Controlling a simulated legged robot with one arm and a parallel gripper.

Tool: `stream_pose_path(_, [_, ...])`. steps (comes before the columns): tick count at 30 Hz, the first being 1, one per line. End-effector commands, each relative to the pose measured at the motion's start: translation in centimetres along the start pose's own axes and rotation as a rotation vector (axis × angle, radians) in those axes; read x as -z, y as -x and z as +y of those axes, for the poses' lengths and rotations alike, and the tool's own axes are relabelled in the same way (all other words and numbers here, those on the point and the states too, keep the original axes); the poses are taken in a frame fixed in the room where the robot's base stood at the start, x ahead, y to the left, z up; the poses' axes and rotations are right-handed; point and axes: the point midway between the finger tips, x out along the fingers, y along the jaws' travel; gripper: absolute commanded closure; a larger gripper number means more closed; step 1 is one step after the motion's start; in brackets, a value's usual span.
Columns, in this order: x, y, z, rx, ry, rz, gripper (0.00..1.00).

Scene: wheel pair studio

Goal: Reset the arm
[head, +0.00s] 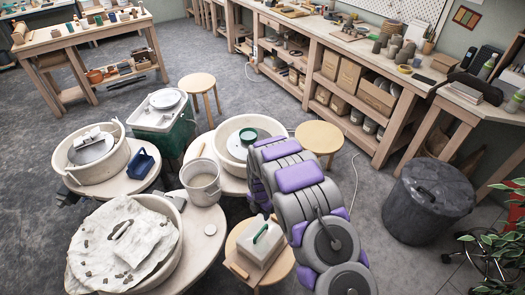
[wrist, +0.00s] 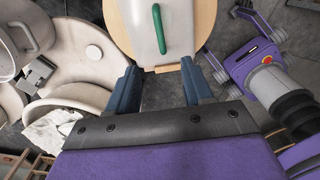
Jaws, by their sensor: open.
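My arm, purple and grey, reaches through the middle of the head view, where my gripper is hidden behind it. In the wrist view my gripper (wrist: 163,88) is open and empty, with two dark blue fingers set well apart. A light box with a green handle (wrist: 160,32) lies beyond the fingertips, on a round wooden stool (wrist: 203,14). The box also shows in the head view (head: 258,247) on the stool (head: 285,265), in front of my arm at its left.
Pottery wheels with pale basins (head: 100,160) and a cloth-covered basin (head: 125,240) stand at left. A dark bin (head: 428,205) stands at right. Workbenches line the back, and the grey floor (head: 375,190) is partly clear.

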Motion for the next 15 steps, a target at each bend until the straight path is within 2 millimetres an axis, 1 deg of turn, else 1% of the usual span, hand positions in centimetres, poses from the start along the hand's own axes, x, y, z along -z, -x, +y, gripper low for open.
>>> stream_pose_path(5, [-0.1,0.3,-0.1,0.000,-0.011,-0.001,0.49])
stream_pose_path(8, [-0.5,1.8,-0.6,0.004,-0.064,-0.004,0.49])
stream_pose_path(11, [-1.0,4.6,-1.8,0.011,-0.172,-0.011,0.49])
stream_pose_path(15, [-1.4,9.5,-4.2,0.026,-0.375,-0.016,0.49])
